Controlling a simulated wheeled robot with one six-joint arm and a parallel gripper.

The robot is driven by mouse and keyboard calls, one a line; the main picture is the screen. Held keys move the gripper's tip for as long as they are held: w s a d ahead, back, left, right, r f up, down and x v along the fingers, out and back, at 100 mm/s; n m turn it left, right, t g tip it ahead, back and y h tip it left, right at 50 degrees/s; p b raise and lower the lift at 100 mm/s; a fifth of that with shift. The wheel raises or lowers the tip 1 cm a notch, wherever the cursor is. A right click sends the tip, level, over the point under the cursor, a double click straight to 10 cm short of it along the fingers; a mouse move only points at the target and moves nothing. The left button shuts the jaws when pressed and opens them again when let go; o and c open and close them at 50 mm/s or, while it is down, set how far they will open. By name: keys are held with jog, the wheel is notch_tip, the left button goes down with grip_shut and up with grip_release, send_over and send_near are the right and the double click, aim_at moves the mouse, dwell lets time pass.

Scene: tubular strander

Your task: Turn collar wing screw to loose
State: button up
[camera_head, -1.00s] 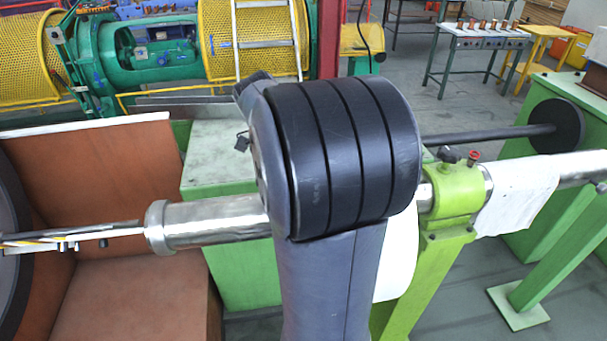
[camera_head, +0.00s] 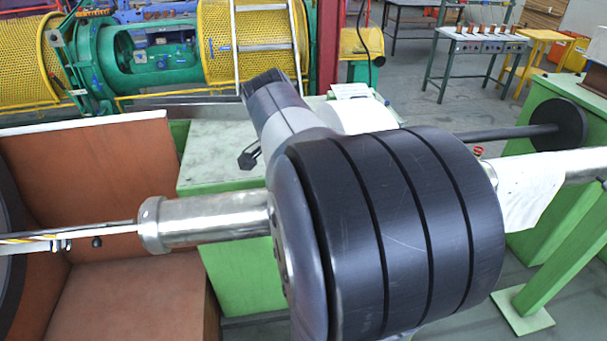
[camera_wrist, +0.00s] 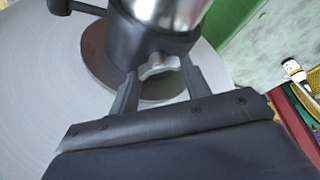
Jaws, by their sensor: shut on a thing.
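In the wrist view the collar wing screw (camera_wrist: 158,67) is a small light-grey winged piece on the side of a dark collar (camera_wrist: 150,38). The collar sits around a shiny steel shaft (camera_wrist: 168,8). My gripper (camera_wrist: 160,72) has one finger on each side of the wing screw and is shut on it. The wing screw's stem is hidden, so its turn angle is hard to tell. In the head view my arm's large dark joint hides the gripper, the collar and the wing screw.
A round grey disc (camera_wrist: 40,90) with a brown hub (camera_wrist: 97,55) lies behind the collar. A dark handle (camera_wrist: 72,6) sticks out at the collar's left. The steel tube (camera_head: 205,220) runs left to right. A white cloth (camera_head: 530,185) hangs over it at right.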

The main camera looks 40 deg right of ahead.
jog(key=n+t, duration=0.1)
jog(key=n, duration=0.1)
jog(key=n+t, duration=0.1)
jog(key=n, duration=0.2)
jog(key=shift+s+d+n+y, duration=0.1)
jog(key=shift+s+n+y, duration=0.1)
jog(key=shift+n+y, duration=0.15)
jog(key=shift+n+t+y, duration=0.55)
jog(key=shift+n+t, duration=0.15)
jog(key=shift+n, duration=1.25)
jog(key=o, duration=1)
jog(key=v, duration=1)
jog(key=shift+s+r+b, duration=0.15)
jog(key=shift+r+b, duration=0.15)
jog(key=shift+r, duration=0.1)
jog(key=shift+c, duration=0.6)
